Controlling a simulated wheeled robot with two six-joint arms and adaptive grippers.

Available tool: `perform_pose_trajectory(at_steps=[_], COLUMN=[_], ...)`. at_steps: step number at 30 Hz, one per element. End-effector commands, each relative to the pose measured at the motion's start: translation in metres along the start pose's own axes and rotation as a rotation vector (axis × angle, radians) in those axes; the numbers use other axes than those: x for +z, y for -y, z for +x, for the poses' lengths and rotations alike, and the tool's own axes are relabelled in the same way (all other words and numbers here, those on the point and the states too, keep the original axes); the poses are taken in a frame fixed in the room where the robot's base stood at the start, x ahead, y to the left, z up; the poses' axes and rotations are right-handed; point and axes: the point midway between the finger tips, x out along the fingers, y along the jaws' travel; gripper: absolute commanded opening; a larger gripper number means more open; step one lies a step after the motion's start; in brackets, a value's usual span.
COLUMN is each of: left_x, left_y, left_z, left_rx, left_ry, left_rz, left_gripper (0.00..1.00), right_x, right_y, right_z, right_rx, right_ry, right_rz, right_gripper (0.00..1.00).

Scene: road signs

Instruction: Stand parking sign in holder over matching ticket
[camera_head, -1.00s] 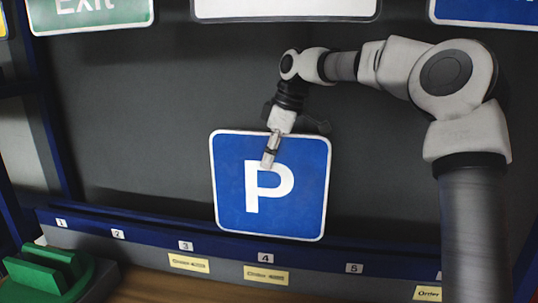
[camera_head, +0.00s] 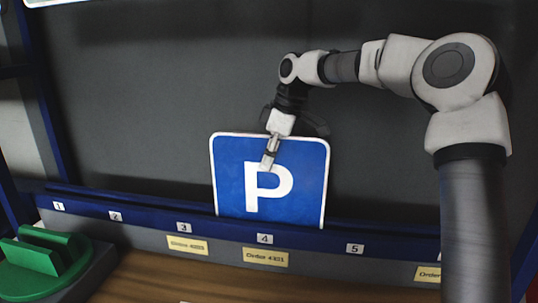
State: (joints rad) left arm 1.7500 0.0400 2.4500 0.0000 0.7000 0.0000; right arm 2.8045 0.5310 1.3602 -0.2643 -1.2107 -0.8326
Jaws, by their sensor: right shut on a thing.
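The blue square parking sign (camera_head: 234,190) with a white P stands upright against the dark panel, above number 4. Its lower edge is hidden behind the blue rail (camera_head: 150,212), which has a row of number labels below it. My right gripper (camera_head: 268,163) is shut on the sign, with one finger on its front face near the top. The other finger is hidden behind the sign. My left gripper is out of view.
Another yellow ticket (camera_head: 187,245) is below number 3, and one (camera_head: 428,273) is at the right, partly hidden by my right arm. A green slotted block (camera_head: 40,256) stands at the lower left. The rail beside the sign is clear.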

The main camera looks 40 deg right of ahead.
Motion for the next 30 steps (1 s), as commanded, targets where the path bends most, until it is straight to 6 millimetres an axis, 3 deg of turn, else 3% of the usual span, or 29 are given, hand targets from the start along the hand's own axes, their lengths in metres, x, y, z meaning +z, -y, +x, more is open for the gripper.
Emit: perform_pose_trajectory(at_steps=[20,21,23,30], left_x=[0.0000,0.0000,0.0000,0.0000], left_y=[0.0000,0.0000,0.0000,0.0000], left_z=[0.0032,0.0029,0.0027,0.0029], left_rx=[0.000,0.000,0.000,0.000], left_ry=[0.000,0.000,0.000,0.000], left_rz=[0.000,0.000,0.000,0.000], left_gripper=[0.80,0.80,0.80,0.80], right_x=[0.0020,0.0019,0.0018,0.0023], right_y=[-0.0001,-0.0001,-0.0001,0.0000], right_z=[0.0061,0.0058,0.0056,0.0068], right_rx=[0.001,0.001,0.001,-0.001], right_ry=[0.000,0.000,0.000,0.002], right_rz=[0.000,0.000,0.000,0.000], right_gripper=[0.00,0.23,0.44,0.45])
